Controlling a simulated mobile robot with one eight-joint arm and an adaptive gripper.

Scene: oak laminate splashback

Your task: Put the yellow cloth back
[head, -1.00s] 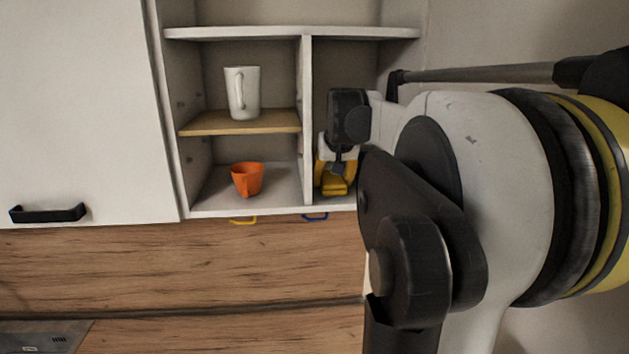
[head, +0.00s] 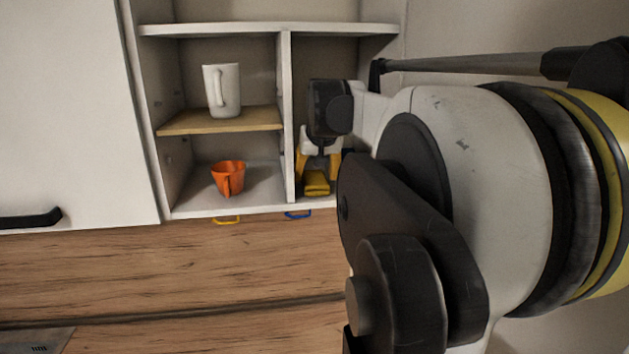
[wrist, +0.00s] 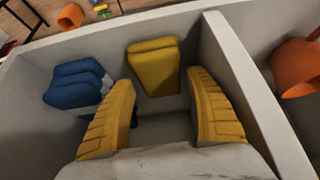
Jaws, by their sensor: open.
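The yellow cloth (wrist: 153,66) is a folded block in the right-hand lower compartment of the open shelf, close to the divider. In the head view the yellow cloth (head: 316,184) shows low in that compartment, just below my gripper (head: 318,163). In the wrist view my gripper (wrist: 160,88) is open, its yellow fingers wide apart with the cloth beyond and between them, no contact visible. A folded blue cloth (wrist: 76,84) lies left of the yellow one in the same compartment. My left finger and palm hide part of the compartment floor.
The white divider (head: 287,120) stands close beside my gripper. In the left compartments are an orange cup (head: 228,178) and, on a wooden shelf (head: 222,120), a white mug (head: 221,88). Yellow (head: 227,220) and blue (head: 298,214) hooks hang under the shelf's front edge.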

